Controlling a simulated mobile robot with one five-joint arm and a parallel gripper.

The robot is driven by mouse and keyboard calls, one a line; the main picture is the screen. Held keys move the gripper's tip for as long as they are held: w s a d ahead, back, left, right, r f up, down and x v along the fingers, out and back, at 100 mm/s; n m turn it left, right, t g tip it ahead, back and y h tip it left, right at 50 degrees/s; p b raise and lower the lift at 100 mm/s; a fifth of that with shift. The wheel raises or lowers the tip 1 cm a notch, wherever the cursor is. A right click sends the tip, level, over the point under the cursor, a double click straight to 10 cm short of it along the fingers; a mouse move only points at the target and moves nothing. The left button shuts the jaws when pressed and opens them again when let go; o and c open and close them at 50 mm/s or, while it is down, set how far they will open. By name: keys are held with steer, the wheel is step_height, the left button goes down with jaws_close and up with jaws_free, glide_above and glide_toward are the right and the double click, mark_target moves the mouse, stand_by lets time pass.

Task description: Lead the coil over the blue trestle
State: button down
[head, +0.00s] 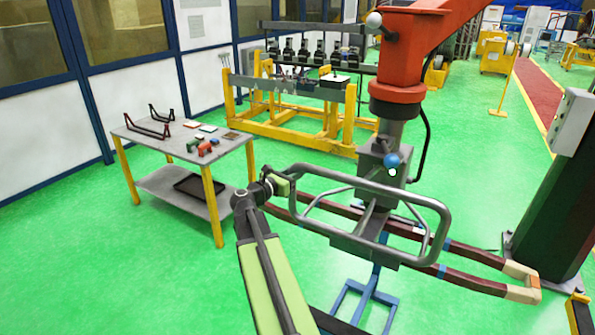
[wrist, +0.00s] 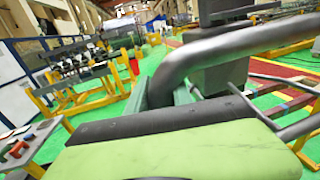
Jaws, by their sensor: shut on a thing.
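The coil (head: 480,284) is a long, dark red loop with cream ends, level under the hoist's grey lifting head (head: 384,160). My gripper (head: 281,186) is shut on the handle's left end. In the wrist view, the handle tube (wrist: 190,62) rises from behind my gripper's green and black jaw (wrist: 165,120). The blue trestle (head: 372,287) stands on the floor below the middle of the coil. The head's lower block hides its top, so I cannot tell whether the coil touches it.
A grey table (head: 150,150) with small parts and dark brackets stands at left. A yellow frame (head: 300,130) stands behind. The hoist's red arm (head: 405,60) hangs from above. A dark column (head: 555,210) stands close to the coil's right end. Green floor is open at front left.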

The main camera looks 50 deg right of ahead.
stand_by(0.3)
steer(key=c, duration=1.1)
jaws_free()
steer(key=shift+o, duration=0.2)
steer(key=a, duration=1.7)
steer(key=shift+s+a, duration=0.2)
